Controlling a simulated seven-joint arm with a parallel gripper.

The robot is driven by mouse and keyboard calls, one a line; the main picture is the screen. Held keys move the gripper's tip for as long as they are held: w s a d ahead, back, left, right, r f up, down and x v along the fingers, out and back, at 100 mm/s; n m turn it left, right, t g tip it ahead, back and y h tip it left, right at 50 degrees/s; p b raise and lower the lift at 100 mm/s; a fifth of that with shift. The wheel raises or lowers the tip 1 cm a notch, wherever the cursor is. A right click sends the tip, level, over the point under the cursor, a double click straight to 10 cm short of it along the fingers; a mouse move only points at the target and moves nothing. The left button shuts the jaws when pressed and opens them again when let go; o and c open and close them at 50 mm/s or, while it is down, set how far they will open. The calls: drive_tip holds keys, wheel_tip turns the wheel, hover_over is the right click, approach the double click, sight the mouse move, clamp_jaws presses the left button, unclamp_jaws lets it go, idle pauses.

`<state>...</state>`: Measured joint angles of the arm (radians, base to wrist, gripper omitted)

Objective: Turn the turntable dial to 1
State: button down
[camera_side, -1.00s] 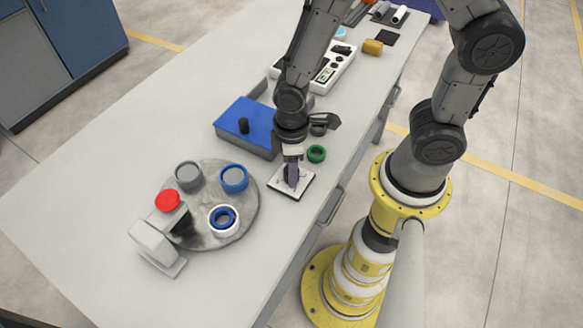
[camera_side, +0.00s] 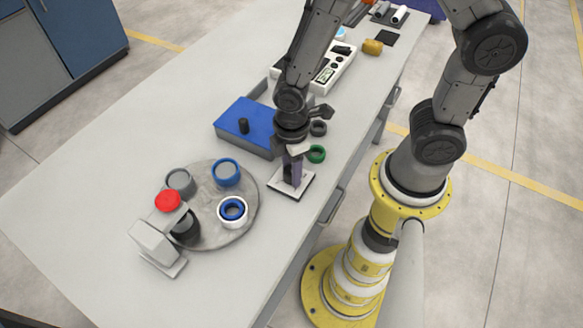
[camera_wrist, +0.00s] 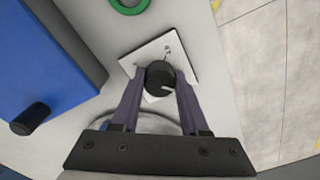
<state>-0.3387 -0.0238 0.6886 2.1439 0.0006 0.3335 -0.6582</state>
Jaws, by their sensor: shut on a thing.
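The dial is a black round knob (camera_wrist: 160,80) with a white pointer mark, on a white square plate (camera_side: 303,189). In the wrist view my gripper (camera_wrist: 158,88) has its two fingers on either side of the knob, shut on it. In the side view my gripper (camera_side: 291,178) points down at the plate and hides most of the knob. The numbers on the plate are too small to read.
A blue box (camera_side: 246,125) with a black knob is left of my gripper. A green ring (camera_side: 316,154) and a grey ring (camera_side: 318,128) lie behind the plate. The left tabletop is clear.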

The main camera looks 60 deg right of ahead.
drive_tip(key=shift+c, duration=2.1)
unclamp_jaws()
drive_tip(key=shift+r, duration=0.15)
wheel_tip(320, 180, up, 14)
drive_tip(key=shift+f, duration=0.2)
